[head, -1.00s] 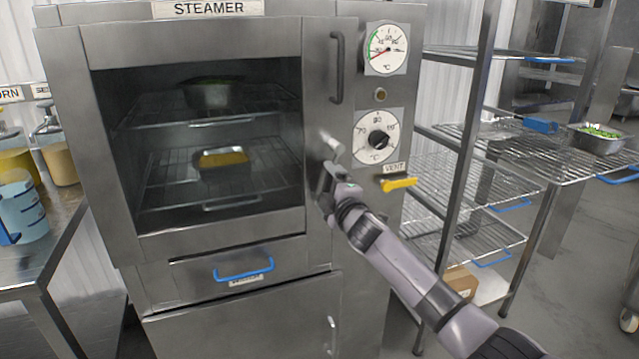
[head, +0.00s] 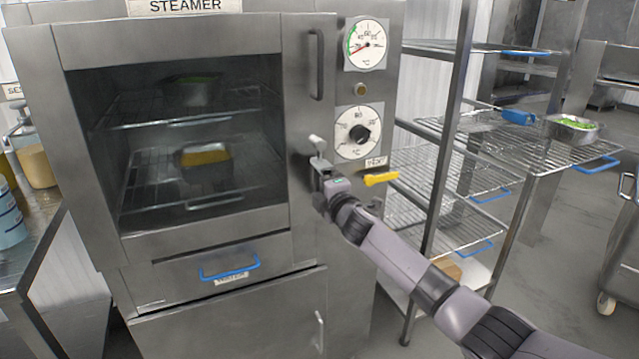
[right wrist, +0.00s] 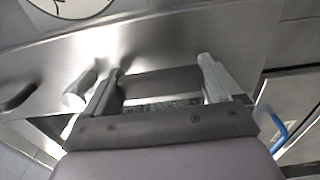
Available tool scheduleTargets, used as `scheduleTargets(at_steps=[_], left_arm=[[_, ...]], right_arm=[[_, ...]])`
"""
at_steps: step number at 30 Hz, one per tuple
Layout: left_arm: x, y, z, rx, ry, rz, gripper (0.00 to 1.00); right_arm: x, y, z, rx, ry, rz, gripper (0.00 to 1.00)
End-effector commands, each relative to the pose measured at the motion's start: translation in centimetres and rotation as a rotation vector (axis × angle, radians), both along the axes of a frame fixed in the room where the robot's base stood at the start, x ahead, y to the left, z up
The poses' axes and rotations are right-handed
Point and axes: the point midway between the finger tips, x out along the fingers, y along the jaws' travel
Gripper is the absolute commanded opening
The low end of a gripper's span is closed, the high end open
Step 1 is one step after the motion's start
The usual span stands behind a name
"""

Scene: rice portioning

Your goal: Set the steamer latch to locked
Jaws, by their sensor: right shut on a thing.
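The steamer (head: 300,60) stands in the middle of the head view with its glazed door closed. The steamer latch (head: 317,143) is a pale, knob-ended lever at the door's right edge, below the dark door handle. A pale rounded end (right wrist: 78,92) shows beside my fingers in the right wrist view. My right gripper (head: 318,172) is at the latch, just below the pale knob, and shut on it. Its two fingers (right wrist: 160,78) stand apart in the wrist view; the grip itself is partly hidden. My left gripper is not in view.
A yellow vent lever (head: 381,179) sticks out just right of my gripper, below the temperature dial (head: 359,133). Pans (head: 204,158) stand on racks inside the steamer. A wire shelf rack (head: 440,165) stands close on the right. A counter (head: 40,225) is at the left.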

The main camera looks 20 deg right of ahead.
Motion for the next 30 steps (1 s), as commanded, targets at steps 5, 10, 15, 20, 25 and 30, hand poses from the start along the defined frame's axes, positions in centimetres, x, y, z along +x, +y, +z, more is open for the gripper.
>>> scheduleTargets(at_steps=[5, 10, 15, 20, 25, 30], left_arm=[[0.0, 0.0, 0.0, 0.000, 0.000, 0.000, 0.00], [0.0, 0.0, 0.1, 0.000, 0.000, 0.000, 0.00], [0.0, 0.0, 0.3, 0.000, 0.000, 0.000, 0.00], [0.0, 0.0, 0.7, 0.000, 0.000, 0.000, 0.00], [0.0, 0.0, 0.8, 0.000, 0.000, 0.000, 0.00], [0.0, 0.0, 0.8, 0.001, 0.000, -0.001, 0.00]], right_arm=[[0.0, -0.2, 0.1, -0.015, -0.002, -0.005, 1.00], [-0.1, -0.2, 0.1, -0.011, -0.001, -0.004, 1.00], [-1.0, -0.2, 0.0, -0.011, 0.000, -0.003, 1.00], [-2.6, -0.3, 0.1, -0.012, 0.000, -0.002, 1.00], [-4.5, -0.4, 0.1, -0.014, -0.001, -0.004, 1.00], [-6.1, -0.5, 0.1, -0.015, -0.002, -0.004, 1.00]])
